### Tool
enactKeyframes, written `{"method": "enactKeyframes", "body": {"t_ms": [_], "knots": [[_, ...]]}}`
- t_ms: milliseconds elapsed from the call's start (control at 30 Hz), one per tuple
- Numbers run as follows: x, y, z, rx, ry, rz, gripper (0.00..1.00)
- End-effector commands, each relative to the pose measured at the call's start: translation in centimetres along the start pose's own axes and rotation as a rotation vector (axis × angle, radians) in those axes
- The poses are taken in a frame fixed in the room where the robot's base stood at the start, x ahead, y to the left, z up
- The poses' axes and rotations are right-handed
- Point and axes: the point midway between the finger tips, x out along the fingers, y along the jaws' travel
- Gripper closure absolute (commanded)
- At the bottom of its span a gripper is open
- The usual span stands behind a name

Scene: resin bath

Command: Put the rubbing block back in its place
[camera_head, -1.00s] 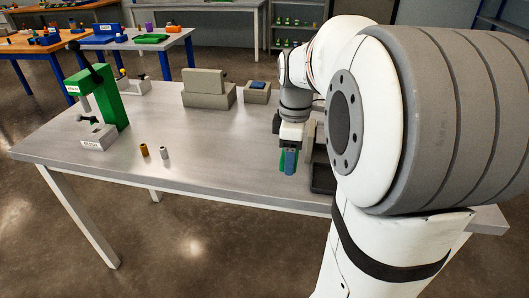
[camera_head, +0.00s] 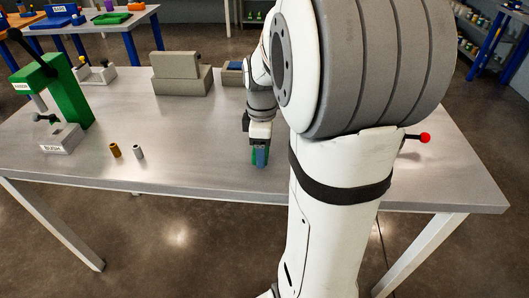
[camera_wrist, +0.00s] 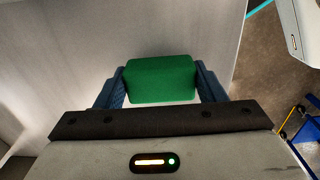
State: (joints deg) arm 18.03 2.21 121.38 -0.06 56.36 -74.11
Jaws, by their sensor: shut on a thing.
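The rubbing block appears to be the green block (camera_wrist: 161,79) in the wrist view, gripped between two blue fingers. My gripper (camera_head: 260,155) is shut on it, pointing down near the front edge of the table in the head view. Only a small green part of the block (camera_head: 254,156) shows there beside a blue finger. Whether the block touches the tabletop is not clear.
The metal table (camera_head: 190,125) holds a green press (camera_head: 65,95) at left, a brown cylinder (camera_head: 114,150), a pale cylinder (camera_head: 138,152) and a grey stepped block (camera_head: 183,78). A red-knobbed lever (camera_head: 424,138) sticks out at right. The table's middle is clear.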

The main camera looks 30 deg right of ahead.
Motion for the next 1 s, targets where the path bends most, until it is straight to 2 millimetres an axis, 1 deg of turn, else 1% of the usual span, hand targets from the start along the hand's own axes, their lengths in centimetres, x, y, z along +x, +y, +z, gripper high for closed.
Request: {"method": "enactKeyframes", "body": {"t_ms": [33,100,367,467,500,700,767,1000], "knots": [[1.0,-0.1,0.0,0.0,-0.001,-0.004,0.58],[1.8,0.0,0.0,0.0,-0.001,-0.003,0.58],[1.9,0.0,0.0,0.0,0.0,0.0,0.58],[2.2,0.0,0.0,0.001,0.0,0.0,0.58],[2.3,0.0,0.0,0.001,0.0,0.0,0.36],[2.2,0.0,0.1,0.001,0.0,0.0,0.2],[2.2,0.0,0.1,0.001,0.0,0.0,0.15],[2.0,0.0,0.1,0.001,0.0,0.0,0.15]]}}
